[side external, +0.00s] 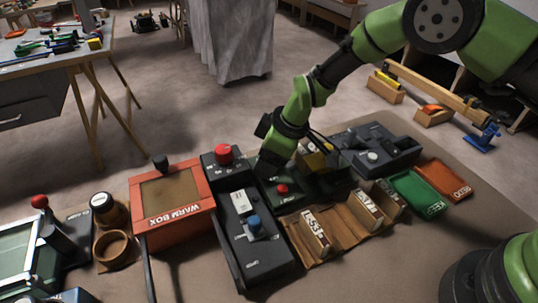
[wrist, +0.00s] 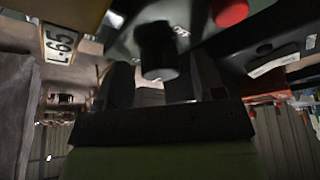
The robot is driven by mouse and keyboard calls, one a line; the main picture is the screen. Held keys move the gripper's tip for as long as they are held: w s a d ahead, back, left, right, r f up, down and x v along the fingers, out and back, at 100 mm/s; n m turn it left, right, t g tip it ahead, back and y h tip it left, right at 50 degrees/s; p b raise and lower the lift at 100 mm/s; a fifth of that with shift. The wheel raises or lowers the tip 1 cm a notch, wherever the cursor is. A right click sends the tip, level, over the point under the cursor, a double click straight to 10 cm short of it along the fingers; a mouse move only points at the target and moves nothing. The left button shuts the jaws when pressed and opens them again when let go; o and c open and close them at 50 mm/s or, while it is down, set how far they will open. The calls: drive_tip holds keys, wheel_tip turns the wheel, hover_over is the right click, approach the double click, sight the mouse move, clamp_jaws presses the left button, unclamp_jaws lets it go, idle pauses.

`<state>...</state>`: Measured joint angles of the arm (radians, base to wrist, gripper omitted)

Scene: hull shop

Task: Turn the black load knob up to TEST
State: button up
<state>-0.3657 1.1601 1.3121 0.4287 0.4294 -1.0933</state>
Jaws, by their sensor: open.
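The black load knob (wrist: 157,50) shows in the wrist view as a dark upright cylinder on a dark green panel (wrist: 130,40). Its pointer and most lettering by it are too dark to read. My gripper (wrist: 162,85) is open, with the knob appearing between its two dark fingers; I cannot tell whether they touch it. In the side view my gripper (side external: 268,168) is low over the dark green box (side external: 268,190), and it hides the knob there. A red button (side external: 283,188) sits on that box and also shows in the wrist view (wrist: 231,11).
Left of the green box are a dark box with a blue knob (side external: 255,224), a red mushroom button (side external: 223,153) and the orange WARM BOX (side external: 181,217). Right are a brown rack (side external: 340,228) of labelled blocks, a grey unit (side external: 385,148), and green (side external: 414,191) and orange (side external: 445,181) trays.

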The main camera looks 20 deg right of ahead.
drive_tip(key=c, duration=0.9)
idle(0.8)
drive_tip(key=o, duration=0.9)
drive_tip(key=v, duration=1)
drive_tip(key=shift+f, duration=0.1)
